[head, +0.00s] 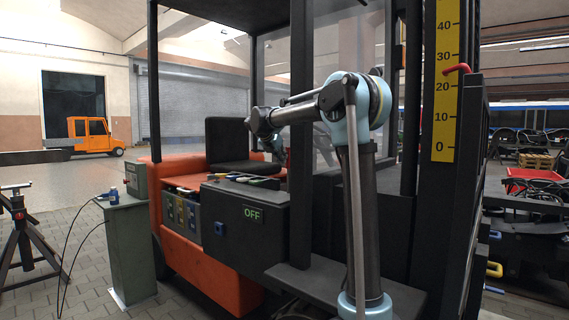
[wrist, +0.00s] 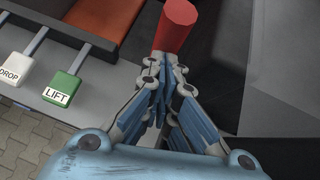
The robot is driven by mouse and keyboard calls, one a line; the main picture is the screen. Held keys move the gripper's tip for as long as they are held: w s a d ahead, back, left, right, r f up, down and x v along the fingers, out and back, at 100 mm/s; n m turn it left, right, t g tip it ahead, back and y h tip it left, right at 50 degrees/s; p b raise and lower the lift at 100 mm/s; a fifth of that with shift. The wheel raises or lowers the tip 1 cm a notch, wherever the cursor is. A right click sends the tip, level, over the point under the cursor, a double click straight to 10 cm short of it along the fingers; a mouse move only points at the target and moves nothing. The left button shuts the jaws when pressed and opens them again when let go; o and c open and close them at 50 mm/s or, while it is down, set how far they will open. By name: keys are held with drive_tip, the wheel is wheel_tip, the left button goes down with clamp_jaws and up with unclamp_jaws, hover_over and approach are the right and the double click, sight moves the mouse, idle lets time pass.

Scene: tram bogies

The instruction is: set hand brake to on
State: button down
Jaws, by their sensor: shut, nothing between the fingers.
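A red cylindrical handle (wrist: 177,27), which looks like the hand brake lever, stands just beyond my fingertips in the wrist view. Its lower part is hidden by the fingers. My gripper (wrist: 166,62) is shut and empty, with its fingertips close together at the near side of the handle. I cannot tell whether they touch it. In the head view my gripper is mostly hidden near the driver's seat. A dark panel on the forklift shows a green "OFF" sign (head: 252,214).
The green "LIFT" lever (wrist: 63,87) and white "DROP" lever (wrist: 10,73) are left of my gripper. The black seat (head: 228,139) is behind the console. Cab posts (head: 301,140) stand close to my arm.

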drive_tip(key=shift+w+d+r, duration=0.15)
drive_tip(key=shift+w+d, duration=0.1)
idle(0.4)
